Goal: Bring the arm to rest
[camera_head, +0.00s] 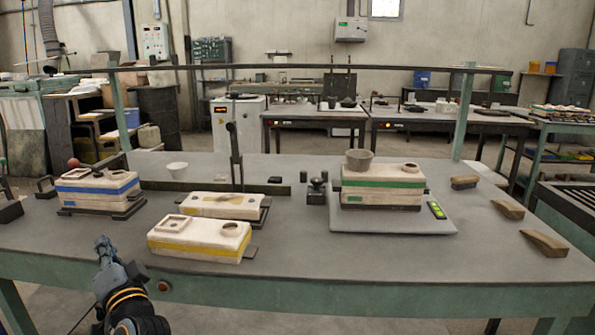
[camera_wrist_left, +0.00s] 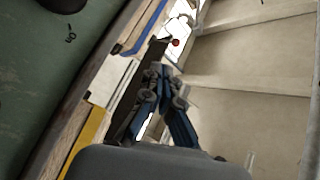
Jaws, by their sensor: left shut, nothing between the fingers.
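My left gripper (camera_head: 104,245) is at the front left edge of the workbench (camera_head: 290,262), in front of the yellow-striped mould block (camera_head: 200,247) and to its left. Its fingers point up and away from me. It is shut and empty, clear of the blocks. In the left wrist view the closed fingers (camera_wrist_left: 165,75) show against a steeply tilted scene with the bench at left. My right gripper is not in either view.
A blue-striped block (camera_head: 98,186), another pale block (camera_head: 222,205) and a green-striped block (camera_head: 382,187) with a grey cup (camera_head: 359,160) on top stand on the bench. A dark upright post (camera_head: 235,155) rises mid-left. The front middle and right are mostly clear.

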